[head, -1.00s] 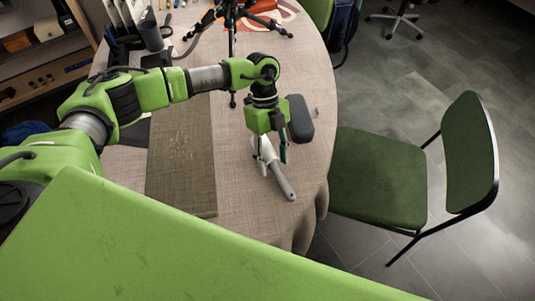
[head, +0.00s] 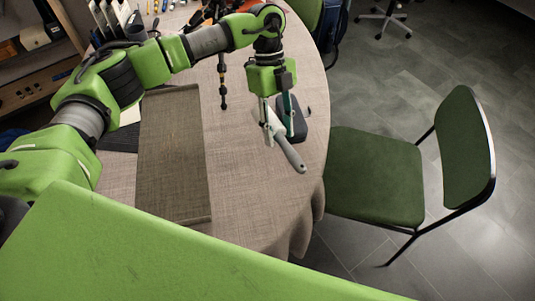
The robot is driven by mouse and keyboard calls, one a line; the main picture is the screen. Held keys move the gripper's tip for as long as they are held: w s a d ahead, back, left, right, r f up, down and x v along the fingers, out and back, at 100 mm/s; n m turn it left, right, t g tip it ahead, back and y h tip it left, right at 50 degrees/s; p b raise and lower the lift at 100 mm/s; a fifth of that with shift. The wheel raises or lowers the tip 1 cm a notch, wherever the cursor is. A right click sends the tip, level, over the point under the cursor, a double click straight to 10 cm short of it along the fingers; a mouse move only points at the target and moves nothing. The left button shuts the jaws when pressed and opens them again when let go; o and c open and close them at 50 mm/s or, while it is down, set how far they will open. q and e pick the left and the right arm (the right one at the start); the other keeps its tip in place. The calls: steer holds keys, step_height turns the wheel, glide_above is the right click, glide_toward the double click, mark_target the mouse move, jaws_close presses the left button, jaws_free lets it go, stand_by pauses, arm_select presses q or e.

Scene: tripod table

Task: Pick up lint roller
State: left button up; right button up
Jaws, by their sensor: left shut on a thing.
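The lint roller (head: 291,153) shows its grey handle slanting down to the right, with its pale roller end partly hidden between the fingers. My left gripper (head: 279,136) points down and is shut on the lint roller near its roller end. The roller appears to be held just above the table, but the size of the gap is hard to tell. My right gripper is not in view.
A dark case (head: 299,122) lies on the round table (head: 245,205) just behind the roller. A brown board (head: 172,160) lies to the left. A tripod leg (head: 223,85) stands behind. A green chair (head: 375,175) stands right of the table.

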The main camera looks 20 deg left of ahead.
arm_select(q)
steer(key=w+d+r+b, duration=0.2)
steer(key=w+d+r, duration=0.1)
steer(key=w, duration=0.5)
steer(key=shift+w+d+r, duration=0.3)
steer(key=shift+d+r, duration=0.1)
steer(key=shift+r, duration=0.3)
